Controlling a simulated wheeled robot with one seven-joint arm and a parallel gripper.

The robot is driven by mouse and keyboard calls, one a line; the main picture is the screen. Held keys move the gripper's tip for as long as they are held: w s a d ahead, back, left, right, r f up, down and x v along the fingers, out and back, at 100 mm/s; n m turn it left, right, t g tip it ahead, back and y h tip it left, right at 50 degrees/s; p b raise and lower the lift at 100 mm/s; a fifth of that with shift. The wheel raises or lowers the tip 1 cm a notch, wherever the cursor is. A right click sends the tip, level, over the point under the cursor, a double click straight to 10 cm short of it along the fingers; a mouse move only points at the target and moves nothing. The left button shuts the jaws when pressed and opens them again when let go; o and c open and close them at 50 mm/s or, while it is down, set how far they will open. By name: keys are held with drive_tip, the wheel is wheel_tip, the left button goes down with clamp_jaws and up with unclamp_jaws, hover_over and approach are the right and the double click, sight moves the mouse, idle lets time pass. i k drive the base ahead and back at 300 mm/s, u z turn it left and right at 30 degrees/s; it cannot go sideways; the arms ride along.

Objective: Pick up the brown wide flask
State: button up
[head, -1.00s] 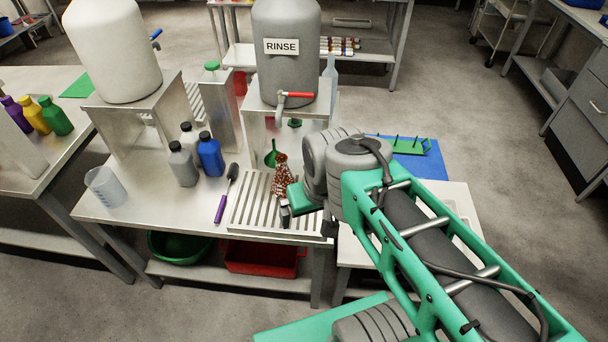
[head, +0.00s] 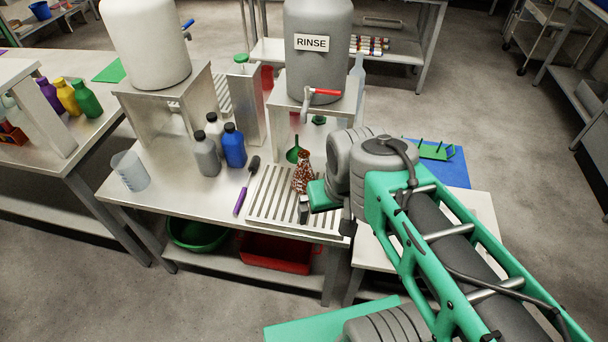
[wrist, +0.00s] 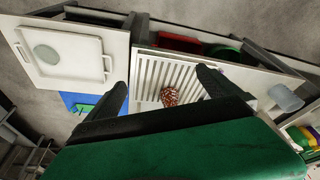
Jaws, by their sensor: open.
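The brown wide flask (head: 302,176) is a speckled red-brown cone with a narrow neck. It stands upright on the slatted drain rack (head: 262,208) at the bench's right end, under the rinse tank's tap. In the wrist view the flask (wrist: 169,97) shows between the two dark fingers, partly hidden by my gripper's body. My gripper (wrist: 163,80) is open and empty, its fingers apart from the flask. In the head view my gripper (head: 304,211) is just in front and right of the flask, and its green body hides part of the rack.
A green funnel (head: 293,154) is close behind the flask. The grey rinse tank (head: 316,68) with a red-handled tap (head: 318,92) stands on a metal stand behind. A purple-handled brush (head: 241,199) and several bottles are to the left. The rack's left part is clear.

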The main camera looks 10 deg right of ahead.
sight(303, 173)
drive_tip(key=u, duration=0.5)
drive_tip(key=k, duration=0.65)
drive_tip(key=u, duration=1.25)
drive_tip(key=i, duration=1.25)
drive_tip(key=z, duration=0.45)
